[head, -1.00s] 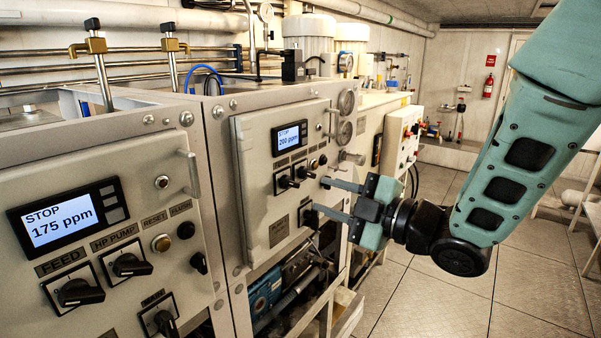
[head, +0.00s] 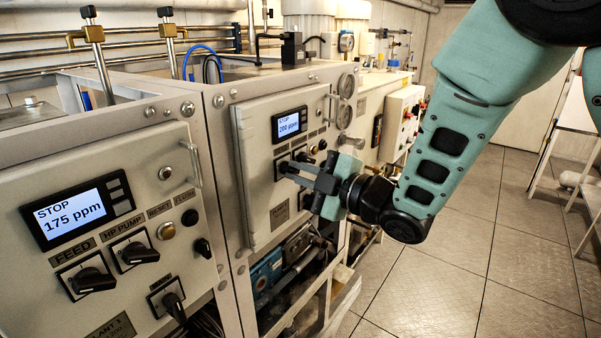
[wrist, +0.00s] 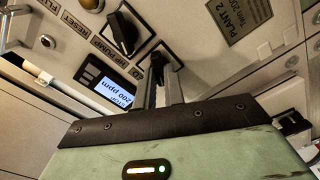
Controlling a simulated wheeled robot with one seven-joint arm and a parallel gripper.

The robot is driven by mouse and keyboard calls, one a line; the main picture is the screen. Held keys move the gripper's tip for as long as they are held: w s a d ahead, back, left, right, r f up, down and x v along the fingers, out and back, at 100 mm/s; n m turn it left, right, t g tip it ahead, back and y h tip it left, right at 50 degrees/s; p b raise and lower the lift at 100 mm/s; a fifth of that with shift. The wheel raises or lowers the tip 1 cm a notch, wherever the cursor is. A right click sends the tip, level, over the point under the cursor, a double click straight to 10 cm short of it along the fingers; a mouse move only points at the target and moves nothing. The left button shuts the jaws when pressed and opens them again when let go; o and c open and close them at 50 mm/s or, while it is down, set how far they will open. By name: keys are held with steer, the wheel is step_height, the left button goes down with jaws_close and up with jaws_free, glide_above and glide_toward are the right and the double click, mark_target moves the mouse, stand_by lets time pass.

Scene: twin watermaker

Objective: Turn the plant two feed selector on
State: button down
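The plant two panel shows in the head view with its small screen (head: 289,124) reading STOP, 200 ppm. Its feed selector is a black knob, largely hidden by my fingers in the head view. In the wrist view the feed selector (wrist: 157,66) has its black handle between the two finger ends. My gripper (head: 292,172) is at the panel with its fingers close together, and they appear shut on that handle. The HP pump selector (wrist: 122,33) is beside it, apart from the fingers. The PLANT 2 plate (wrist: 236,18) is also visible.
The plant one panel, with its 175 ppm screen (head: 81,212) and several knobs, stands at left. A vertical door handle (head: 334,107) sticks out beside plant two's controls. Open pipework lies below the panel.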

steer(key=shift+f+m+b, duration=0.1)
steer(key=shift+m+b, duration=0.2)
steer(key=m+b, duration=0.2)
steer(key=shift+m, duration=0.3)
steer(key=m+b, duration=0.2)
steer(key=shift+d+m, duration=0.1)
steer(key=shift+m, duration=0.2)
steer(key=m+b, duration=0.2)
steer(key=m, duration=0.4)
stand_by(0.4)
steer(key=c, duration=1.5)
jaws_free()
